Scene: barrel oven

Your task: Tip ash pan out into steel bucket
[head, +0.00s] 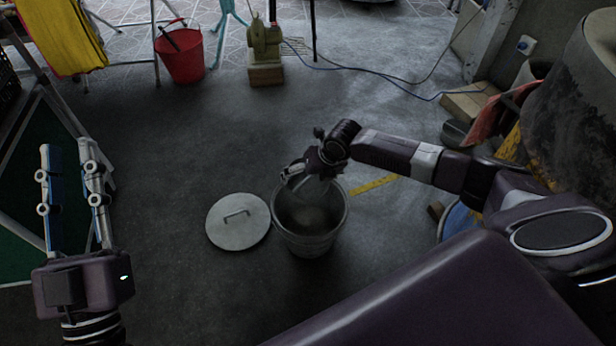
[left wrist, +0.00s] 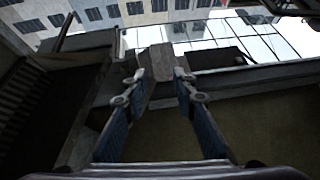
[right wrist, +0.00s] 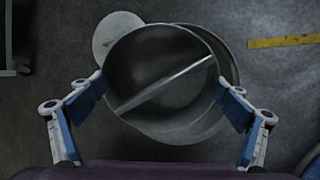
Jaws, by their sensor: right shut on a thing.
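The steel bucket (head: 310,240) stands upright on the floor, open at the top, with something dull brownish inside. My right gripper (head: 308,174) is above its far rim. In the right wrist view my right gripper (right wrist: 165,108) is shut on a round grey pan, the ash pan (right wrist: 150,60), with a bar across its mouth. Behind the pan, part of the bucket's rim (right wrist: 228,55) shows. The pan is mostly hidden in the head view, and I cannot tell its exact tilt or contents. My left gripper (head: 73,195) is open and empty, away at the left.
A round steel lid (head: 238,232) with a handle lies on the floor left of the bucket. A blue cable (head: 350,70) crosses the floor. The middle floor is clear.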

